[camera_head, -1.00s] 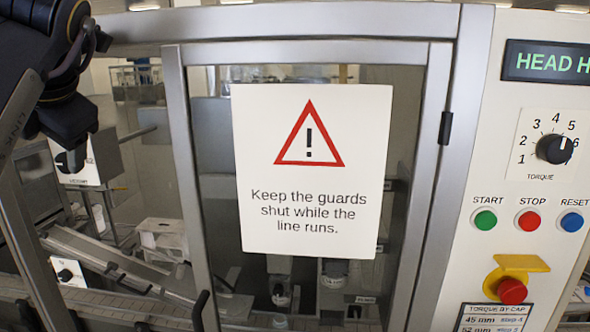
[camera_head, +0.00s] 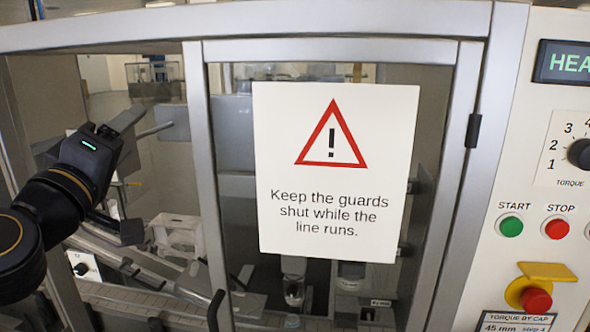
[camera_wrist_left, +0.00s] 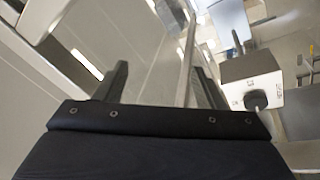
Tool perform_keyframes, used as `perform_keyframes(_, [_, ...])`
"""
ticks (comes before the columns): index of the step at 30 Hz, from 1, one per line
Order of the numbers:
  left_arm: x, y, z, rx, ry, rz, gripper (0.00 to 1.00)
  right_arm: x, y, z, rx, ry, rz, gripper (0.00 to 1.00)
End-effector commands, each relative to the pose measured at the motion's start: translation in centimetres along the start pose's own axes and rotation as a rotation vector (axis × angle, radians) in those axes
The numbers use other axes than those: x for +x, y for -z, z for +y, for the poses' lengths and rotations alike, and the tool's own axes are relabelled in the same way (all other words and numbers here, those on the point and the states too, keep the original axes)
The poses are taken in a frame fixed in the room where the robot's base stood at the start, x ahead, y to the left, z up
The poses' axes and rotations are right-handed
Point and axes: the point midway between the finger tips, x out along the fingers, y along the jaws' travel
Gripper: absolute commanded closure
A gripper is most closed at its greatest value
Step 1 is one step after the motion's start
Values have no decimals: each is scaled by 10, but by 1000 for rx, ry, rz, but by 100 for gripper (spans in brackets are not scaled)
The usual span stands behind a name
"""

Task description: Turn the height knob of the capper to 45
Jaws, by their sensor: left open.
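A pale box with a black knob (camera_wrist_left: 255,100) shows at the right of the left wrist view, with small markings around the knob that are too small to read. It is beyond and to the right of my left gripper (camera_wrist_left: 165,82), whose two fingers stand apart with nothing between them. In the head view my left gripper (camera_head: 120,178) is at the left, inside the machine frame's opening, and it hides the place of that box. The fingers do not touch the knob. My right gripper is not in view.
A guard door with a warning sign (camera_head: 335,170) stands shut in the middle. The control panel at the right has a torque knob (camera_head: 579,153), a green button (camera_head: 511,227) and a red button (camera_head: 557,229). A lower box with a black knob (camera_head: 82,268) sits near the conveyor.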

Motion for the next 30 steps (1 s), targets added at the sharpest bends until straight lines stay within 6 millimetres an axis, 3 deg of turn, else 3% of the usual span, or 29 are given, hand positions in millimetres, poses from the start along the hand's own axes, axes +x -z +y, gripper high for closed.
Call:
perform_keyframes(1, [-15,-31,-17,61,21,-114,37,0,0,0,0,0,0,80])
perform_keyframes(3, [-36,-70,-38,132,52,-262,37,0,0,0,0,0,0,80])
perform_keyframes(8, [-96,-146,-93,253,152,-574,37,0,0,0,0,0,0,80])
perform_keyframes(12, [-163,-199,-144,333,267,-834,37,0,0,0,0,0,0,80])
perform_keyframes(18, [-250,-243,-196,399,425,-1121,37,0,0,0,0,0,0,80])
perform_keyframes(22, [-297,-259,-219,426,513,-1260,37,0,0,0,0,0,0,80])
perform_keyframes(24, [-302,-272,-239,406,520,-1252,37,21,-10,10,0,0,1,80])
perform_keyframes(30, [-305,-284,-254,369,535,-1241,37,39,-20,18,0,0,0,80])
